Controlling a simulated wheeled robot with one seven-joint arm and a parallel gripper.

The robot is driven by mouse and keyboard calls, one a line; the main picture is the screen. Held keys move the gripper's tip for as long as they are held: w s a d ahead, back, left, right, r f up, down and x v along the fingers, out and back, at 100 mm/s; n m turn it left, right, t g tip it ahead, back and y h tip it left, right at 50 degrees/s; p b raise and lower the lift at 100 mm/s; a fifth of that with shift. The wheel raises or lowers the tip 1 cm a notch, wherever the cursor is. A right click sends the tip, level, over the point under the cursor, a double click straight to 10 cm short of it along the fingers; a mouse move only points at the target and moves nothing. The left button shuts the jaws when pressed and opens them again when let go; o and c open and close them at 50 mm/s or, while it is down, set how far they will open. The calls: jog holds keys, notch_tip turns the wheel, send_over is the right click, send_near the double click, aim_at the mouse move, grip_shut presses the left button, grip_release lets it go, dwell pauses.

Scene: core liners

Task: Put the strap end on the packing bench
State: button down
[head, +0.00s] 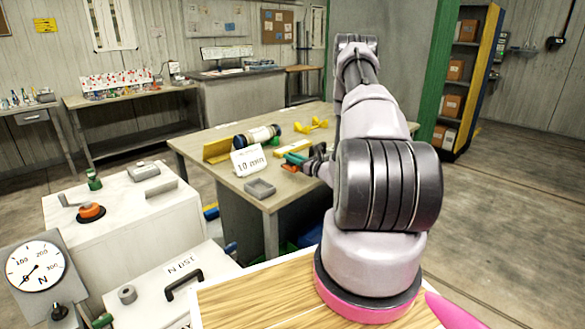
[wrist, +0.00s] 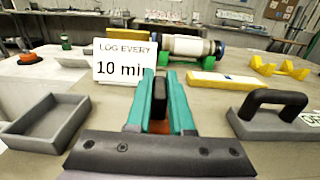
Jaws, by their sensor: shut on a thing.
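My gripper (head: 291,162) is over the near part of a bench (head: 235,183) with a pale top. In the wrist view its teal fingers (wrist: 162,88) are shut on a small dark piece (wrist: 159,92), seemingly the strap end. The fingers hide most of it, and its shape is unclear. The fingers point across the bench towards a capped cylinder (wrist: 187,46) lying on green supports. I cannot tell which bench is the packing bench; no label shows.
A sign reading "LOG EVERY 10 min" (wrist: 125,60) stands left of the fingers, behind an empty grey tray (wrist: 45,122). Right are a black-handled block (wrist: 270,115), a yellow bar (wrist: 222,80) and yellow cradles (wrist: 280,67). A white cabinet (head: 135,215) stands left.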

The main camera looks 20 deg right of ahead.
aim_at(291, 166)
jog(key=shift+f, duration=1.95)
jog(key=shift+f, duration=0.1)
jog(key=c, duration=0.8)
grip_release()
